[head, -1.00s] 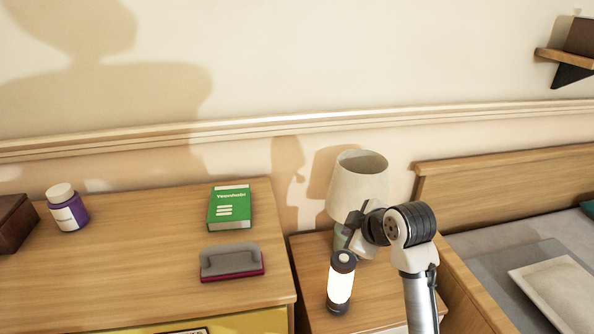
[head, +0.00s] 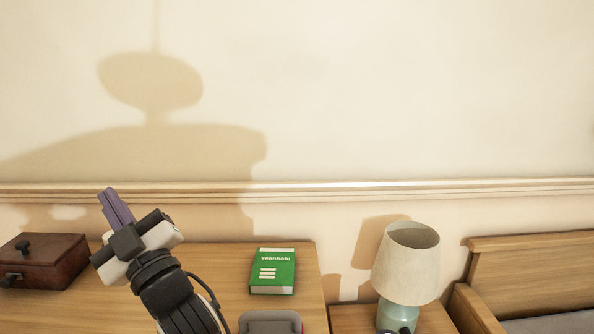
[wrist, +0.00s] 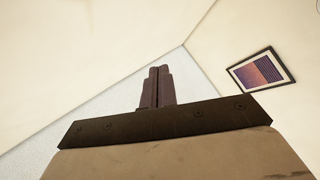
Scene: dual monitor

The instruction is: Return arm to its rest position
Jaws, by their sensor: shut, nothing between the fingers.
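My gripper (head: 113,205) is at the lower left of the head view, raised in front of the dresser and pointing up and to the left. Its purple-grey fingers are closed together with nothing between them. In the wrist view the shut fingers (wrist: 157,87) point towards bare wall and ceiling, and no object is near them. My arm comes up from the bottom edge of the head view and hides part of the dresser top.
The dresser (head: 228,290) holds a brown box (head: 50,265), a green book (head: 273,270) and a grey-topped item (head: 270,322). A lamp (head: 407,265) stands on the nightstand (head: 350,320), beside the bed (head: 530,270). The wall above is clear. A framed picture (wrist: 261,70) hangs in the wrist view.

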